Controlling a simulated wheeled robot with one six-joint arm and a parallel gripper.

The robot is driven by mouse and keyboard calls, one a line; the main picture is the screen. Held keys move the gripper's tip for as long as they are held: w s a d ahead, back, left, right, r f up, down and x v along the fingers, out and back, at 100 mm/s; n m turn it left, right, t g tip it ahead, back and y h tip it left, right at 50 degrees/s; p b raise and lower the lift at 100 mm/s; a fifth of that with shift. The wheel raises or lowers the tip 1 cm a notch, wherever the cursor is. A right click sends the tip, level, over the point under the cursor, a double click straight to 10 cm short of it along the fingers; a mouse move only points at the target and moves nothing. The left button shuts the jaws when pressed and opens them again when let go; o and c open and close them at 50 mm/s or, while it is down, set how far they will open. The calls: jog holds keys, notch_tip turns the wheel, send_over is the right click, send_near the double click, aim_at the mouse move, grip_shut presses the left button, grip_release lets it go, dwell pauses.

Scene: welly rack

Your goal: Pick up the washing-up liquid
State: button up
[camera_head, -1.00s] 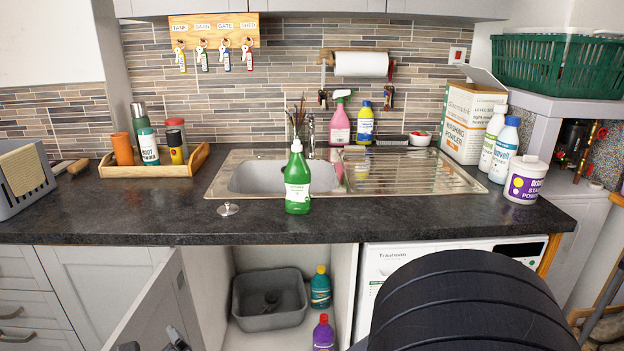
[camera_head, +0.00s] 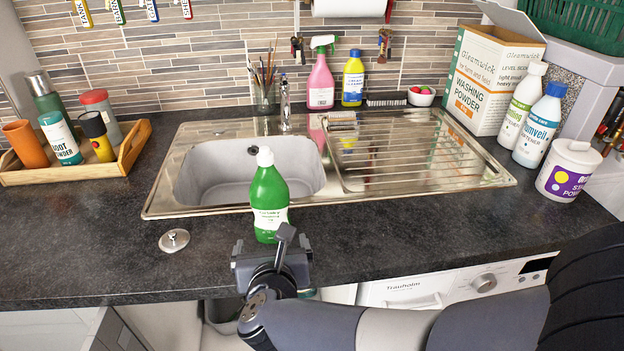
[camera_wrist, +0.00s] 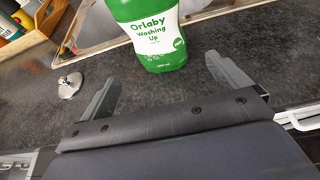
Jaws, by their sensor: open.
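The washing-up liquid (camera_head: 268,196) is a green bottle with a white cap and a white label. It stands upright on the dark worktop at the front edge of the sink. In the wrist view the bottle (camera_wrist: 150,34) shows its label "Orlaby Washing Up", and its top is cut off. My gripper (camera_head: 272,250) is at the worktop's front edge, just in front of the bottle. In the wrist view my gripper (camera_wrist: 160,82) is open, its two fingers apart and empty, with the bottle beyond and roughly between the tips. The bottle's lower front is partly hidden by the gripper in the head view.
A metal plug (camera_head: 174,240) lies on the worktop (camera_head: 90,240) left of the bottle. The steel sink (camera_head: 156,200) is behind it. A wooden tray (camera_head: 130,145) with several containers is at left. Washing powder (camera_head: 490,85) and white bottles stand at right.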

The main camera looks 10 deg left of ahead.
aim_at(273, 232)
jog(key=x, duration=0.4)
jog(key=shift+w+d, duration=0.1)
jog(key=shift+w, duration=0.2)
jog(key=shift+x, duration=3.2)
jog(key=shift+r, duration=0.1)
jog(key=shift+c, duration=0.6)
jog(key=c, duration=1.3)
